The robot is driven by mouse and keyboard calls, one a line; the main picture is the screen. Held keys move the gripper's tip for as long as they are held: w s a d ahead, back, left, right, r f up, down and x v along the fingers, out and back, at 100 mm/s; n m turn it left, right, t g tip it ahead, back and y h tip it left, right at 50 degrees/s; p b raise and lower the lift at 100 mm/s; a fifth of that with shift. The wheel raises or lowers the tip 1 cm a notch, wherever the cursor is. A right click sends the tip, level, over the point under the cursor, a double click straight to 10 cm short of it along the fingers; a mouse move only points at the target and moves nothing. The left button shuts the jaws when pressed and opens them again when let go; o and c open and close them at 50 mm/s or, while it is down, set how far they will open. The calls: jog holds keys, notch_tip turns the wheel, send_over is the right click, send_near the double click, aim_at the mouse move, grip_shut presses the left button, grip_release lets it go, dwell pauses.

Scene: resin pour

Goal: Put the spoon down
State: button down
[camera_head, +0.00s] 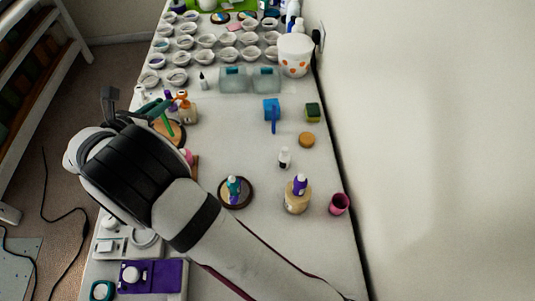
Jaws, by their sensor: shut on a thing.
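My gripper (146,108) is at the left edge of the table, at the end of my arm reaching up from the lower right. It is shut on a slim green spoon (167,122), seen only in part. The spoon slants over a round brown coaster (181,137). I cannot tell whether its lower end touches the coaster. My gripper and wrist hide part of the spoon and the table around it.
Small amber bottles (188,111) stand just right of the spoon. Many white cups (206,41) fill the back. The table (235,142) is bare in the middle.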

jog(key=w+d+m+g+h, duration=0.1)
jog(key=d+m+g+h, duration=0.15)
jog(key=d, duration=0.65)
jog(key=w+d+m+g+h, duration=0.1)
jog(key=w+d+m+h, duration=0.2)
jog(key=d, duration=0.6)
jog(key=s+d+m+g+h, duration=0.2)
jog(key=s+d+m+g, duration=0.25)
jog(key=d, duration=0.55)
jog(key=s+d+m+g+h, duration=0.2)
jog(key=s+d+m+g, duration=0.25)
jog(key=d, duration=0.55)
notch_tip(320, 180, down, 10)
jog(key=shift+w, duration=0.15)
jog(key=shift+a+f+g, duration=0.1)
jog(key=shift+g, duration=0.15)
jog(key=c, duration=1.4)
grip_release()
jog(key=shift+f, duration=0.1)
jog(key=o, duration=0.5)
